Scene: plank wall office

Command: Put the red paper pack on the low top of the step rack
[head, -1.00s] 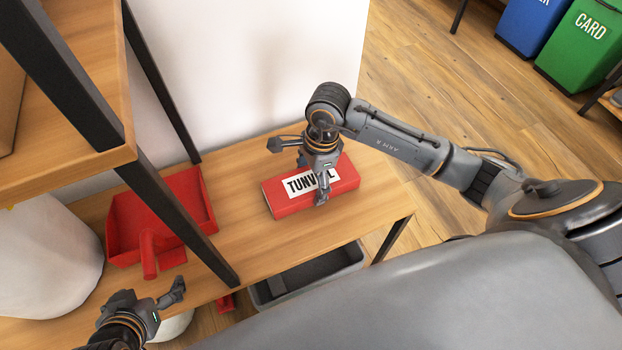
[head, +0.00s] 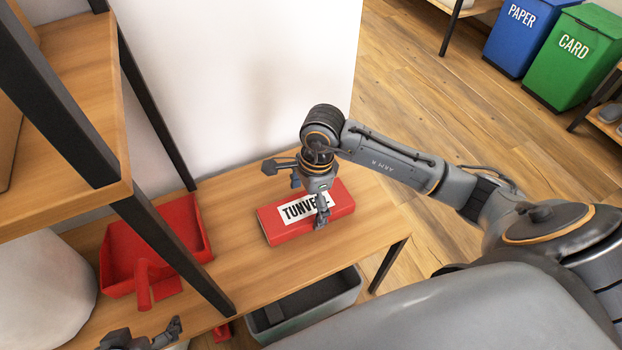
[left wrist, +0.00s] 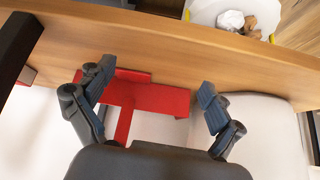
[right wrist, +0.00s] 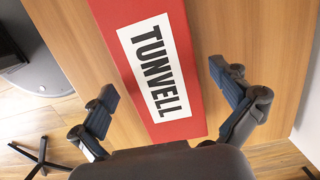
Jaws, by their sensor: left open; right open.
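The red paper pack (head: 283,231) with a white TUNVELL label lies flat on the low wooden top (head: 345,256) of the step rack, near its right end. My right gripper (head: 305,202) is over the pack. In the right wrist view the pack (right wrist: 190,108) runs between the fingers of the right gripper (right wrist: 165,92), which are open and apart from its sides. My left gripper (head: 150,335) is at the bottom edge of the head view, in front of the rack. In the left wrist view the left gripper (left wrist: 152,92) is open and empty.
A red dustpan (head: 128,240) lies on the low top left of the pack, behind a black post (head: 172,255). A higher wooden shelf (head: 75,110) is at the left. A grey bin (head: 310,305) stands below. Blue (head: 520,40) and green (head: 570,60) bins stand far right.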

